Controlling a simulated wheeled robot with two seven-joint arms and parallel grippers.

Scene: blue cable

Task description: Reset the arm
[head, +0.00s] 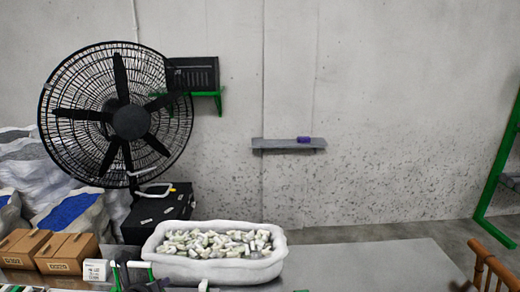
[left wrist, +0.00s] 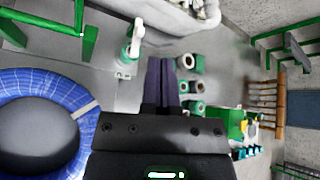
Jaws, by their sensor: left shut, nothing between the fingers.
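My left gripper (left wrist: 161,62) shows in the left wrist view with its two dark fingers side by side. It is shut with nothing between the fingers, above the grey table (left wrist: 110,75). A coil of blue cable (left wrist: 75,110) lies around a black dome at the left of the left wrist view, apart from the fingers. A pale strip crosses the coil. In the head view the cable coil is not visible, and dark parts at the bottom edge are too small to make out. My right gripper is not clearly visible.
A white bin (head: 215,268) full of small pale pieces stands on the table. Cardboard boxes (head: 66,252) and a small white box (head: 95,270) are at left. Several green-and-dark cylinders (left wrist: 190,87) stand near the fingers. The table right of the bin is clear; a wooden chair (head: 490,265) stands beyond.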

